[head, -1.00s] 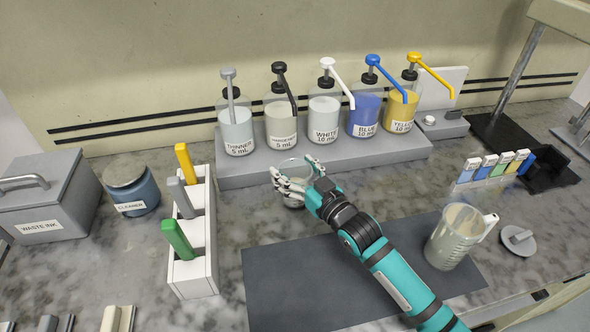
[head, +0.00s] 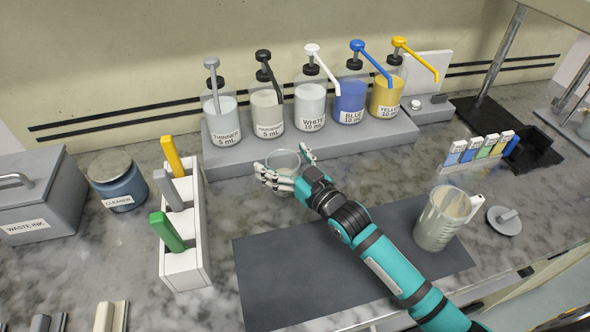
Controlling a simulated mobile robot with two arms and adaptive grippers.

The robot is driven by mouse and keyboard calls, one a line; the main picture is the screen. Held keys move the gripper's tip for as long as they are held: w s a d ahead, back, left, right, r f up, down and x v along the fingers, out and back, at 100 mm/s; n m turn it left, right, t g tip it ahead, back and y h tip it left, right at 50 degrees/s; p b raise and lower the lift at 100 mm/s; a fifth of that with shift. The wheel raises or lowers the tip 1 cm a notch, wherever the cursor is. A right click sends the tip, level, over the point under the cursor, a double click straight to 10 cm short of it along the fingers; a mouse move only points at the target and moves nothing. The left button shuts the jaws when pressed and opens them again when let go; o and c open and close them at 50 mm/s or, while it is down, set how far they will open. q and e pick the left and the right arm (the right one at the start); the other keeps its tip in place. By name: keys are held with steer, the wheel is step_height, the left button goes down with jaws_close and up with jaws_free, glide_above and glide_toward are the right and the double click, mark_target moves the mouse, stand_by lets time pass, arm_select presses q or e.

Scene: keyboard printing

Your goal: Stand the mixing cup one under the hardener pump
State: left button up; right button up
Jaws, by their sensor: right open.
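A small clear glass-like cup (head: 284,160), taken as mixing cup one, stands upright on the counter in front of the pump shelf. My right gripper (head: 285,166) is open, with one finger at the cup's left and the other at its right. The fingers partly cover the cup, and I cannot tell whether they touch it. The hardener pump (head: 267,117) is a clear bottle with a black head, second from left. Its black spout (head: 270,78) points forward over the shelf's front, behind and above the cup. My left gripper is not in view.
The grey pump shelf (head: 370,141) also holds thinner, white, blue and yellow pumps. A white holder (head: 187,266) stands at left. A large jug (head: 437,225) stands right, beside my right arm. A dark mat (head: 285,275) lies in front.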

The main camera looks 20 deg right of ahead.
steer(key=b+v, duration=0.1)
steer(key=v, duration=1)
steer(key=shift+f, duration=0.15)
steer(key=shift+s+d+b, duration=0.15)
steer(key=shift+s+b, duration=0.15)
steer(key=shift+s, duration=0.1)
